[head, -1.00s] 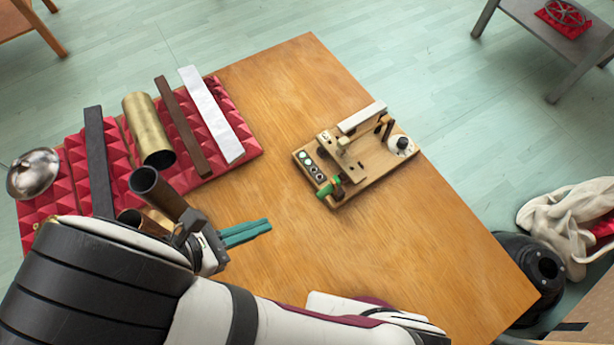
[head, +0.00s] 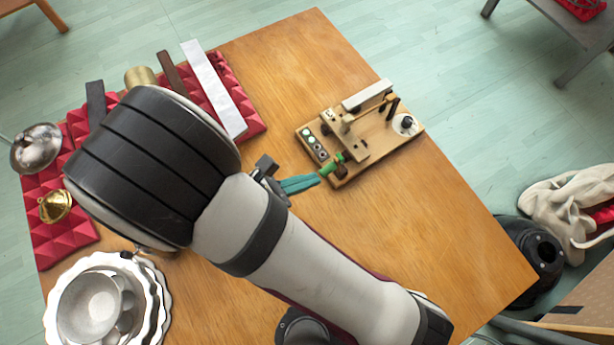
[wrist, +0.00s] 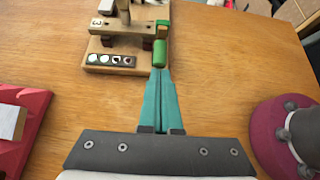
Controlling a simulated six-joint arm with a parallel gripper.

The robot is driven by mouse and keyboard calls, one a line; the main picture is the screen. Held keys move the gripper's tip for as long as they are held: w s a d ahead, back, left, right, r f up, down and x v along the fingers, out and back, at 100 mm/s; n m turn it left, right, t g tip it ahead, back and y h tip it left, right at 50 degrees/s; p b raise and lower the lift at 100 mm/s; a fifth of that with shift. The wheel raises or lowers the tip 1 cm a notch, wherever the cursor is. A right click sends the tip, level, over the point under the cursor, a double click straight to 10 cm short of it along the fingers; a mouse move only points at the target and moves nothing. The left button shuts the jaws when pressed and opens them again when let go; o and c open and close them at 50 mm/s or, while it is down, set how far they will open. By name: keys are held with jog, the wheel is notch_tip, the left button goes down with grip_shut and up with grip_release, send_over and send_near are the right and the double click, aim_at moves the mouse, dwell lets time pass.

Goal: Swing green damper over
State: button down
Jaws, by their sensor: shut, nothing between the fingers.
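The green damper (head: 331,167) is a short green piece at the near left edge of a wooden mechanism board (head: 375,158). In the wrist view the green damper (wrist: 160,53) stands just beyond my fingertips, beside a row of round black and white marks (wrist: 111,60). My gripper (head: 317,179) has teal fingers closed together with nothing between them. In the wrist view my gripper (wrist: 159,72) has its tips at the damper's near end; I cannot tell whether they touch it. My arm hides part of the table.
Red foam (head: 43,243) at the left bears bars, a brass tube (head: 140,76) and metal bells. Silver scalloped plates with a cup (head: 66,273) stand at the lower left. The wooden table (head: 440,230) is clear right of my arm. A black cylinder (head: 535,250) stands past its right edge.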

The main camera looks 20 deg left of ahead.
jog(key=shift+r, duration=0.15)
jog(key=shift+w+d+r+g+y, duration=0.1)
jog(key=shift+w+r+g+y, duration=0.05)
jog(key=shift+g+y, duration=0.15)
